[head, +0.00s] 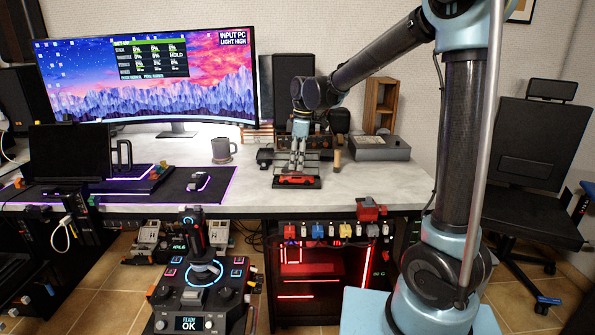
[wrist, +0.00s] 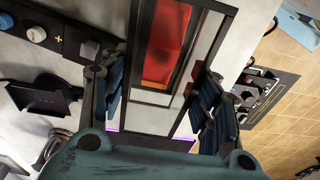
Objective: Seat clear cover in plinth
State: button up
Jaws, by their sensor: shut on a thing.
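The clear cover (head: 281,167) is a see-through box with thin dark edges. It stands upright over a red model car (head: 297,180) on a black plinth (head: 316,186) near the desk's front edge. My gripper (head: 297,160) points down from above and is shut on the cover. In the wrist view, my gripper's blue-padded fingers (wrist: 155,105) flank the cover (wrist: 150,119), and the red car (wrist: 167,45) shows through it. I cannot tell whether the cover's lower rim touches the plinth or sits in its groove.
A grey box (head: 380,149) and a wooden stand (head: 381,105) are to the right on the desk (head: 390,186). A mug (head: 222,151) stands to the left. A joystick console (head: 200,275) is in front, below desk height. The desk right of the plinth is mostly clear.

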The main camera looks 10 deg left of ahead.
jog(key=shift+f, duration=1.95)
jog(key=shift+c, duration=0.3)
jog(key=o, duration=1.1)
jog(key=shift+o, duration=0.2)
